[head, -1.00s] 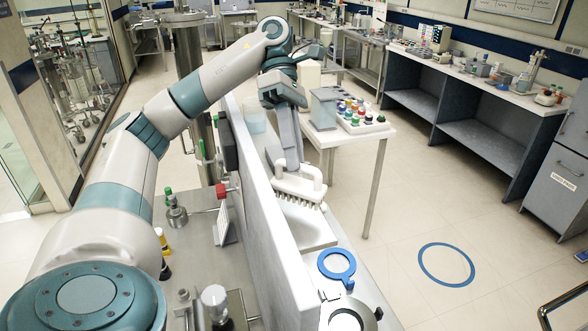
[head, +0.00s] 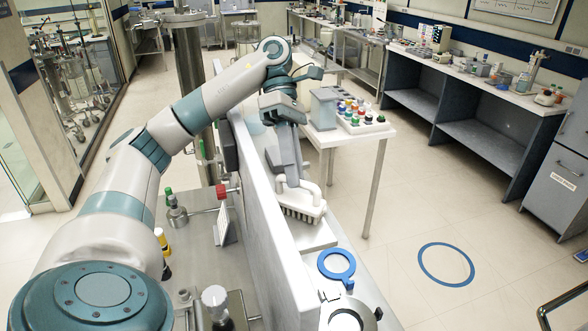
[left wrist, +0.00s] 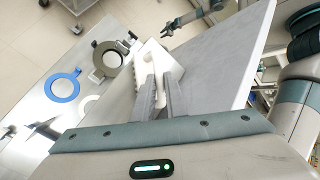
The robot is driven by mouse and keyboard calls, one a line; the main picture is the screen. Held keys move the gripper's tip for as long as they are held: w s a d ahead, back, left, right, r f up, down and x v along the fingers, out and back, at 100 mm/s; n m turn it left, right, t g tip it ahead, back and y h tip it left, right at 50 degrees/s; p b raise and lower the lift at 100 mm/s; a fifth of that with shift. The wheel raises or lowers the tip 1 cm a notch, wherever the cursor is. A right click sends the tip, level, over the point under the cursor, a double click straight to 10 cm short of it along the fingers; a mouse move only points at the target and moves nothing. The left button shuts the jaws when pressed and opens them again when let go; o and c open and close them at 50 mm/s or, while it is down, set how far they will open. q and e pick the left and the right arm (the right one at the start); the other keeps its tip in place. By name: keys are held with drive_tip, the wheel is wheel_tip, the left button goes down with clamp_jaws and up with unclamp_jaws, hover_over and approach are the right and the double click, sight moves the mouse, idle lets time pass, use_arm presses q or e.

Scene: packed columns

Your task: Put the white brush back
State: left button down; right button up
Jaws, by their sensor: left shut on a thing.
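The white brush (head: 302,200) hangs with its dark bristles down over a pale slab on the narrow bench beside the partition. My left gripper (head: 291,182) is shut on the brush's white handle. In the left wrist view, the left fingers (left wrist: 160,98) reach to the white brush (left wrist: 150,60), partly hiding it. Whether the bristles touch the slab (head: 318,239) is hard to tell. A small grey arm end at the top of the left wrist view looks like my right gripper (left wrist: 180,22); its jaws are too small to judge.
A tall pale partition (head: 262,205) stands close left of the brush. A blue ring (head: 353,268) and a metal ring holder (head: 372,318) lie nearer me on the bench. A white table (head: 375,133) with coloured-cap bottles stands behind. The floor at right is open.

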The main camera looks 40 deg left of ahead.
use_arm(q)
drive_tip(key=shift+f, duration=0.2)
drive_tip(key=c, duration=1.8)
unclamp_jaws()
drive_tip(key=shift+r, duration=0.1)
drive_tip(key=shift+r, duration=0.15)
drive_tip(key=v, duration=1.2)
